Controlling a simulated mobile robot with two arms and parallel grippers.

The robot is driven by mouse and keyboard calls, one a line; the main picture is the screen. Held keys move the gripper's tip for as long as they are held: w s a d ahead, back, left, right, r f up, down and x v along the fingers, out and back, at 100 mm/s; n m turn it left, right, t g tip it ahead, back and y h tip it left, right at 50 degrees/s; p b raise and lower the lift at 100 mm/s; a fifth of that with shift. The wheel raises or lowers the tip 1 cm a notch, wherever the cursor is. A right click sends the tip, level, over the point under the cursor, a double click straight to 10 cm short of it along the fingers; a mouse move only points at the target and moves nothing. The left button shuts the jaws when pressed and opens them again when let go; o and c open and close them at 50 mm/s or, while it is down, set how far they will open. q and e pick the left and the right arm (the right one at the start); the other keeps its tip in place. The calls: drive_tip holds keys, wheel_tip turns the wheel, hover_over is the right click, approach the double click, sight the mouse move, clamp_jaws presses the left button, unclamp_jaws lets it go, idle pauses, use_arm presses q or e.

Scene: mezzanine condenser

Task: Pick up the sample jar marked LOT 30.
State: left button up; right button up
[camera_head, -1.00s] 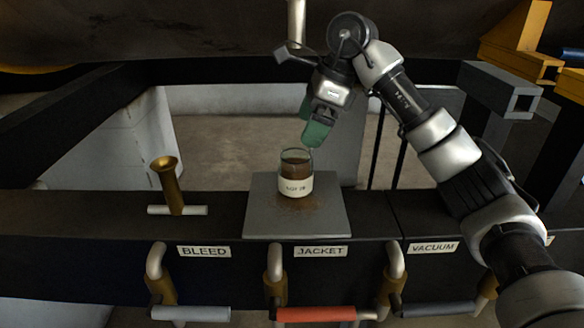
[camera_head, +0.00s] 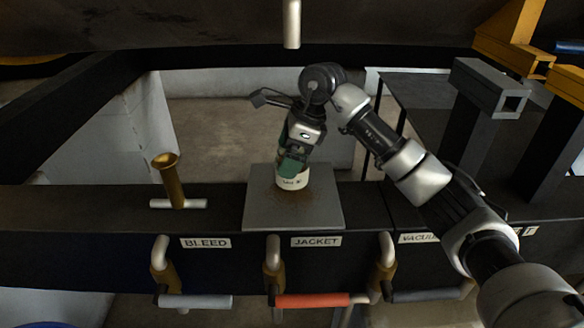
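The sample jar (camera_head: 292,182) stands upright on a grey square plate (camera_head: 325,212) above the JACKET label. Its white label shows only in part now, and the lettering is too small to read for certain. My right gripper (camera_head: 292,165) comes down over the jar from above, with green fingers that hide the jar's upper part. The fingers overlap the jar in this view; I cannot tell whether they are closed on it. Brown stains or grains lie on the plate around the jar. My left gripper is not in view.
A brass funnel-shaped fitting (camera_head: 171,180) stands left of the plate. Below are valve handles, one red (camera_head: 312,300), with BLEED (camera_head: 205,243) and JACKET (camera_head: 316,241) labels. A vertical pipe (camera_head: 292,24) hangs above. A grey square tube (camera_head: 490,88) stands at the right.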

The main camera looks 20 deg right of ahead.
drive_tip(key=c, duration=0.9)
drive_tip(key=shift+c, duration=0.2)
drive_tip(key=shift+r, duration=0.15)
